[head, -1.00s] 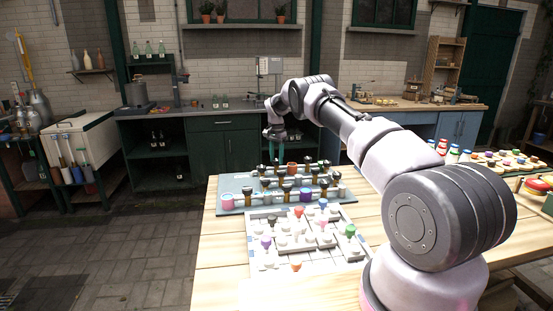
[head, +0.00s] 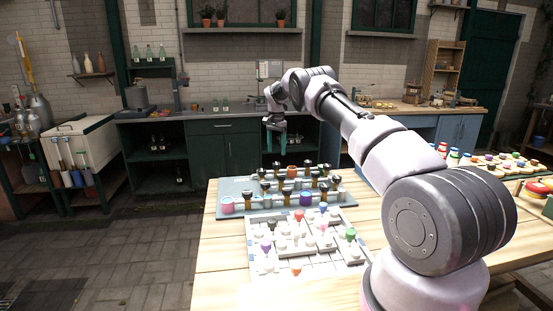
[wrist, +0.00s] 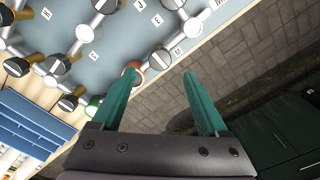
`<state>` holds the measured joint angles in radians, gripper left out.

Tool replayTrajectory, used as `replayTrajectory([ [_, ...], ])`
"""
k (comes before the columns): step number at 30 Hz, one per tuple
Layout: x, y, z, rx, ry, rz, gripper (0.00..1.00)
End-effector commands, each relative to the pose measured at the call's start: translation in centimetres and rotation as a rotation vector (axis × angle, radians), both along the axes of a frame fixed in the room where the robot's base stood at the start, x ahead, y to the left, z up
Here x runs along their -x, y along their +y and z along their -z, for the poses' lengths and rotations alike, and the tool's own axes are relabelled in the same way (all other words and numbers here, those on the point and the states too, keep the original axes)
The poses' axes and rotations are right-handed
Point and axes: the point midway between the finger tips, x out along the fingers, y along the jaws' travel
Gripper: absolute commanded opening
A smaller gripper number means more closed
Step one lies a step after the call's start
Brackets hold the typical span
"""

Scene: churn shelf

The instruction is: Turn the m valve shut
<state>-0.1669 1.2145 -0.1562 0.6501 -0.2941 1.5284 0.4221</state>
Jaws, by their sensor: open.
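The valve board (head: 235,187) is a blue-grey panel on the wooden table, with pale pipes and several dark-handled valves. In the wrist view the board (wrist: 113,53) fills the upper left, with black knobs such as one near the middle (wrist: 161,58) and one at the top (wrist: 105,5). Small white letter tags (wrist: 180,50) stand by the valves. I cannot surely read which is m. My gripper (wrist: 160,74) has two teal fingers, open and empty. In the head view my gripper (head: 275,152) hangs above the far edge of the board, apart from it. A red-brown round part (wrist: 132,68) is partly behind the left finger.
A white board with coloured knobs (head: 290,262) lies nearer on the table. Blue trays (wrist: 25,125) show at lower left in the wrist view. Beyond the table (head: 218,248) is the paved floor (head: 120,250); a dark green cabinet (head: 225,155) stands behind.

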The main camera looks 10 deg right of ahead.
Motion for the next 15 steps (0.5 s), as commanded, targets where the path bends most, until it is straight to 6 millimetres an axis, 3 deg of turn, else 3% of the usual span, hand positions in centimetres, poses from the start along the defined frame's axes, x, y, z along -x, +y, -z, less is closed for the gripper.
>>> replayTrajectory([
  [6,0.0,0.0,-3.4,0.001,-0.001,-0.001,0.77],
  [15,0.0,0.0,-4.3,0.000,0.000,0.000,0.77],
])
